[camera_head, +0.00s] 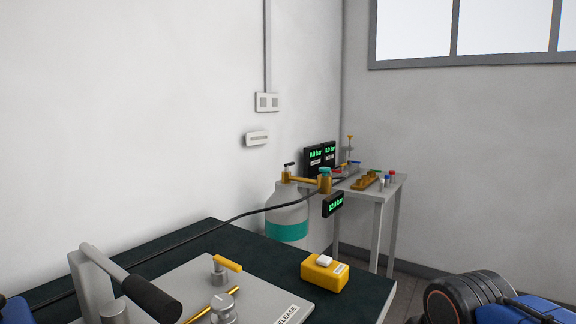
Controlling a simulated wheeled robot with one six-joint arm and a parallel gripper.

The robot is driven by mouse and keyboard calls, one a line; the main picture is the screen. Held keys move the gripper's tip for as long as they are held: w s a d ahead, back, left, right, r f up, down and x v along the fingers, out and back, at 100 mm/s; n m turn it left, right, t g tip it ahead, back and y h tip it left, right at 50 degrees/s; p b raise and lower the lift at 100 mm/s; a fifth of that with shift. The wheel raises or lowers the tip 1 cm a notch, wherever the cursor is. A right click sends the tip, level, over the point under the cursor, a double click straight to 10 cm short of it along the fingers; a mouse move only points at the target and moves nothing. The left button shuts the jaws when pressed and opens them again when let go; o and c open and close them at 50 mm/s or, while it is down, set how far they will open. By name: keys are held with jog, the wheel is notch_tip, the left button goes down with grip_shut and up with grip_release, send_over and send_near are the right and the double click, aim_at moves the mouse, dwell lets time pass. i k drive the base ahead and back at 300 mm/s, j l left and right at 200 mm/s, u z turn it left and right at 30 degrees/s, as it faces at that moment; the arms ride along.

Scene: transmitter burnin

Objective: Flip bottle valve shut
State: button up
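The gas bottle (288,211) is pale grey with a teal band and stands on the floor beyond the dark bench, its lower part hidden by that bench. On its top is the bottle valve (287,174), brass with a small dark handle. The handle is too small to tell whether it is open or shut. A brass regulator (325,185) with a teal knob sits to the right of the valve, joined by a brass pipe. A small display (333,204) with green digits hangs below it. My gripper is not in view; blue and black parts of my arm show at bottom right.
The dark bench (190,239) fills the front left, with a grey plate, a black-gripped lever (151,298) and a yellow box (325,273). A black hose runs from the regulator across the bench. A grey side table (393,187) with small fittings stands behind the bottle.

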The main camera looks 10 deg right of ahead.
aim_at(286, 166)
jog(key=i+l, duration=0.15)
jog(key=l, duration=0.2)
jog(key=i+l, duration=0.15)
jog(key=l, duration=0.25)
jog(key=i+l, duration=0.15)
jog(key=l, duration=0.2)
jog(key=i+l, duration=0.15)
jog(key=l, duration=0.2)
jog(key=i+l, duration=0.15)
jog(key=l, duration=0.25)
jog(key=i+l+u, duration=0.1)
jog(key=l, duration=0.25)
jog(key=i+l, duration=0.2)
jog(key=l, duration=0.15)
jog(key=i+l, duration=0.2)
jog(key=i, duration=0.2)
jog(key=i+l, duration=0.2)
jog(key=i, duration=0.25)
jog(key=i+j, duration=0.15)
jog(key=i, duration=0.15)
jog(key=j+u, duration=0.05)
